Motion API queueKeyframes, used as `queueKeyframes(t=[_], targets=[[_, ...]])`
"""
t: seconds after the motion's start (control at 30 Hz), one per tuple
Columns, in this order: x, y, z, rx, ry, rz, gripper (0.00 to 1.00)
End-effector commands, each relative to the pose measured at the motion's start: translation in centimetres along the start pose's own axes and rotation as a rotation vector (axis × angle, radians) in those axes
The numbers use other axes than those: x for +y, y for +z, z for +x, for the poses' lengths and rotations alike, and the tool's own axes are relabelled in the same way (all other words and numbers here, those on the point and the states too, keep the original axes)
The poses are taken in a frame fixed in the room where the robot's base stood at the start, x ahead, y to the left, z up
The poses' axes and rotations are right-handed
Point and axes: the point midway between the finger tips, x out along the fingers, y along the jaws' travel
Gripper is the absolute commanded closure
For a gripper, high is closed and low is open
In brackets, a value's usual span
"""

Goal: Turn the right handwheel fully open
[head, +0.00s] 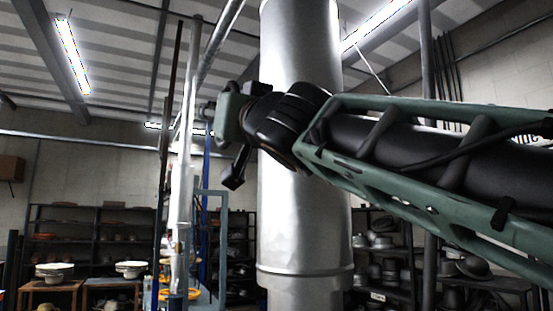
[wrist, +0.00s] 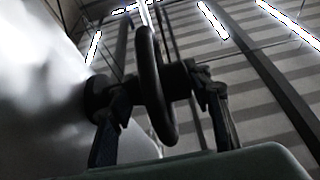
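A dark handwheel (wrist: 149,62) stands nearly edge-on in the middle of the wrist view, with dark hub-like parts at its left and right. My gripper (wrist: 160,84) has one finger on each side of the wheel. The fingers are spread, with gaps between them and the rim, so it looks open. I cannot tell whether a finger touches the hub parts. In the head view my gripper (head: 208,112) is at the end of my arm, left of the thick silver column, and the wheel cannot be made out there.
A thick silver column (head: 300,225) stands behind my wrist in the head view. A pale vertical pipe (head: 184,160) rises left of my gripper. Shelves with hats (head: 384,262) stand at the back. A smooth grey surface (wrist: 45,90) fills the wrist view's left side.

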Motion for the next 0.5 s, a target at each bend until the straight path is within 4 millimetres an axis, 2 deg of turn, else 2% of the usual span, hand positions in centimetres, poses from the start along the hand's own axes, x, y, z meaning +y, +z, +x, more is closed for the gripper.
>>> queueKeyframes(t=[0.03, 0.17, 0.5], targets=[[0.0, 0.0, -0.01, 0.0, 0.0, 0.0, 0.66], [-0.01, -0.01, -0.01, 0.0, 0.0, 0.0, 0.79], [0.02, -0.45, 0.23, -0.023, 0.0, -0.001, 0.79]])
